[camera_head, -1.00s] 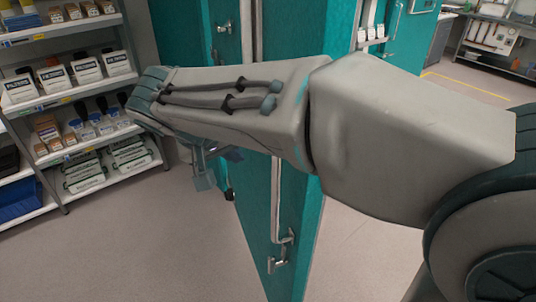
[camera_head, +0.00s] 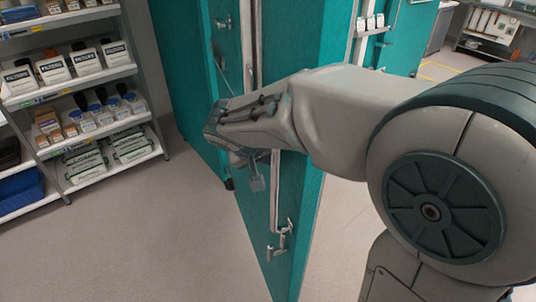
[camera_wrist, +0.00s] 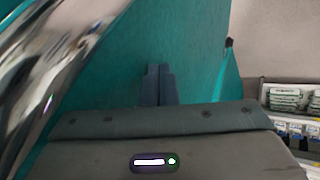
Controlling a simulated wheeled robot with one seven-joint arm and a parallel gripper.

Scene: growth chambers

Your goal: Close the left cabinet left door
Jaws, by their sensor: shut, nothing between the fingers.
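A teal cabinet door (camera_head: 300,45) stands open in the middle of the head view, swung out over the floor. It carries a long vertical metal bar and a metal latch handle (camera_head: 282,240) low down. My gripper (camera_head: 257,182) hangs beside this door, to the left of the bar and above the latch. In the wrist view its fingers (camera_wrist: 158,84) are together and empty, with a teal panel (camera_wrist: 115,60) behind them. A blurred shiny metal piece crosses the left of that view. Whether the fingers touch the door, I cannot tell. My forearm hides part of the door.
Another teal panel (camera_head: 180,75) stands behind to the left. Shelves (camera_head: 90,95) with boxes and bottles line the far left. Grey floor (camera_head: 150,240) is clear in front.

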